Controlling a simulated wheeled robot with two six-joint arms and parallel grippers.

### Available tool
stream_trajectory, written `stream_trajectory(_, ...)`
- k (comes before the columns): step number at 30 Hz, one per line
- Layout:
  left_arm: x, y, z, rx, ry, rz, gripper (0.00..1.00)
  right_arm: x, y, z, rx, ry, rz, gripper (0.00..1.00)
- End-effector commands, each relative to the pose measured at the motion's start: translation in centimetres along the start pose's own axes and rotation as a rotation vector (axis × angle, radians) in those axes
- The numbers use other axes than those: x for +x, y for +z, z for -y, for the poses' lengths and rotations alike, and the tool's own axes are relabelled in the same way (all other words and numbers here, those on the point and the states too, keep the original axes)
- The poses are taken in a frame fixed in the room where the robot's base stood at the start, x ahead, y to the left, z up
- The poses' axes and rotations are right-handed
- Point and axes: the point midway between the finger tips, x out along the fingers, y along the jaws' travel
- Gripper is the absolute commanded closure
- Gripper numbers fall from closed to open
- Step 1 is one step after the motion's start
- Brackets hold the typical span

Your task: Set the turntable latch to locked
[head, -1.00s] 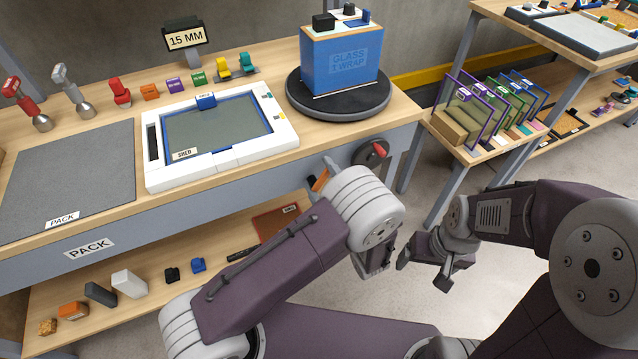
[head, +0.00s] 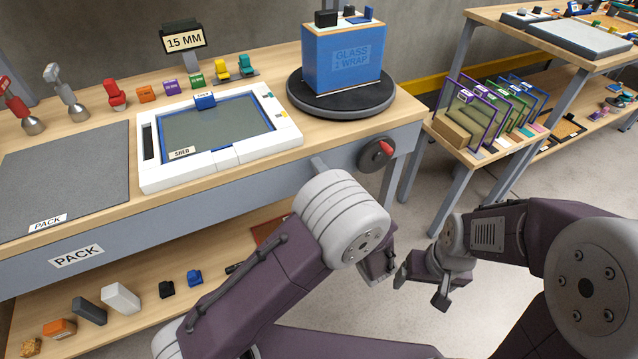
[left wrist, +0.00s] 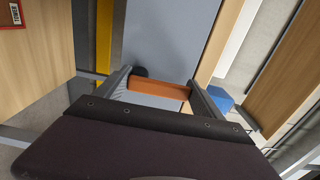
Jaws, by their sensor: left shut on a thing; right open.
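The dark round turntable (head: 345,108) sits on the bench's right end with a blue box (head: 342,62) on it. Below it, on the grey bench front, is a dark round dial (head: 372,160) with a red lever (head: 386,149) at its upper right. I cannot read any lock marking. My left gripper (left wrist: 161,82) is shut on an orange bar (left wrist: 158,91) before the bench front, left of the dial in the head view, mostly hidden by my wrist. I cannot tell whether the bar is fixed. My right gripper (head: 422,286) is open and empty, right of and below the dial.
A white framed tray (head: 222,155) and a grey PACK mat (head: 65,180) lie on the bench. Several small items stand on its lower shelf. A side table (head: 470,150) with upright coloured frames stands to the right. The floor between is clear.

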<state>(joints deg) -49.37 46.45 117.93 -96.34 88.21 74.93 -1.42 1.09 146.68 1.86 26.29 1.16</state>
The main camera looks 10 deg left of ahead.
Motion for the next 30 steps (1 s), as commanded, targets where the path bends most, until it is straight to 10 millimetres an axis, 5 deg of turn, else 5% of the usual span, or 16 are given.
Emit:
stream_trajectory(12,0.0,0.0,0.0,-0.01,-0.001,0.0,0.94,0.1,0.0,0.0,0.0,0.0,0.0,0.18)
stream_trajectory(13,0.0,0.0,0.0,-0.01,-0.001,0.0,0.19,0.1,0.0,0.0,0.0,0.0,0.0,0.18)
stream_trajectory(15,0.0,0.0,0.0,-0.01,-0.001,0.0,0.0,0.1,0.0,0.0,0.0,0.0,0.0,0.18)
stream_trajectory(23,-0.2,0.0,0.0,-0.008,0.0,-0.001,0.0,0.0,0.0,0.0,0.0,0.0,0.0,0.18)
stream_trajectory(30,-4.8,-0.2,0.2,-0.007,0.0,-0.007,0.0,-0.9,-0.1,0.0,0.0,0.0,0.0,0.18)
